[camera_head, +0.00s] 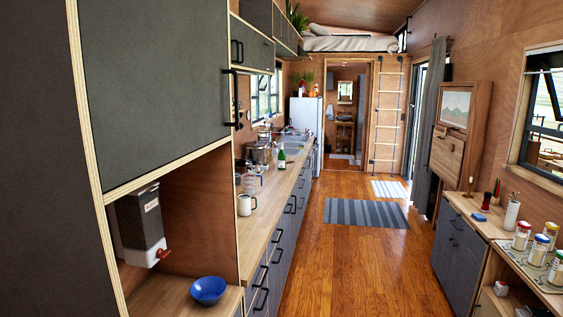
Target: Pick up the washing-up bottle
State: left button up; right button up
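A small green bottle (281,160) with a pale label stands upright on the long wooden counter at the left, near the sink (293,137). It is the likeliest washing-up bottle, but it is too small to be sure. Neither of my grippers is in view.
On the counter (264,222) are a white mug (246,205), a clear jug (252,183) and a metal pot (258,152). A blue bowl (208,290) sits in the near-left nook below a dispenser (139,228). The wooden floor (350,262) is clear around a striped rug (366,213). Cabinets (459,243) line the right.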

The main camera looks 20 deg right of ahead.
aim_at(282, 156)
jog(key=i+l+z, duration=0.6)
jog(key=i+z, duration=0.65)
jog(key=i, duration=4.5)
jog(key=i+u, duration=0.3)
jog(key=i, duration=0.2)
jog(key=i+l+u, duration=0.25)
jog(key=i, duration=0.2)
jog(key=i+l+u, duration=0.3)
jog(key=i, duration=0.15)
jog(key=i+l+u, duration=0.4)
jog(key=u, duration=0.15)
jog(key=i+l+u, duration=0.2)
jog(key=u, duration=0.15)
jog(key=i+l+u, duration=0.2)
jog(key=u, duration=0.15)
jog(key=i+l+u, duration=0.15)
jog(key=l+u, duration=0.25)
jog(key=i+l+u, duration=0.1)
jog(key=l+u, duration=0.25)
jog(key=l, duration=0.15)
jog(key=i+l, duration=0.15)
jog(key=l, duration=0.2)
jog(key=i+l+u, duration=0.1)
jog(key=l, duration=0.25)
jog(key=i+l, duration=0.25)
jog(key=l, duration=0.15)
jog(key=i, duration=0.2)
